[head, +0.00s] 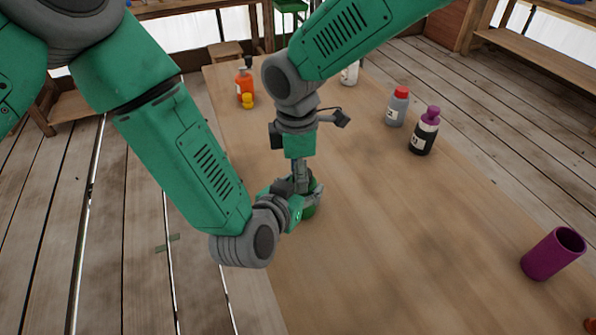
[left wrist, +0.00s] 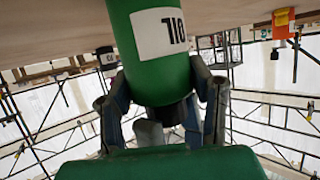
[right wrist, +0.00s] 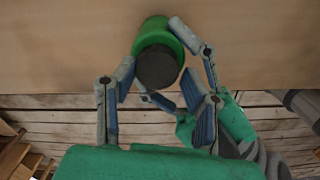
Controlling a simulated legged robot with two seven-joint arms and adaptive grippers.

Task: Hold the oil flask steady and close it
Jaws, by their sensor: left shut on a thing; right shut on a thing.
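The green oil flask (head: 310,208) stands on the table, mostly hidden behind my grippers in the head view. The left wrist view shows its green body (left wrist: 155,72) with a white label, inverted in the picture. Its dark cap (right wrist: 157,66) sits on its top in the right wrist view. My left gripper (head: 296,205) comes in low from the side and is shut on the flask body. My right gripper (head: 301,183) points down from above, shut on the cap. Its fingers (right wrist: 158,82) are on both sides of the cap. Whether the cap is fully seated cannot be told.
An orange bottle (head: 243,86) with a yellow item (head: 247,101) stands at the back left. A grey red-capped bottle (head: 397,107), a black purple-topped bottle (head: 424,133) and a purple cup (head: 550,256) stand to the right. The table's (head: 400,230) middle is clear.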

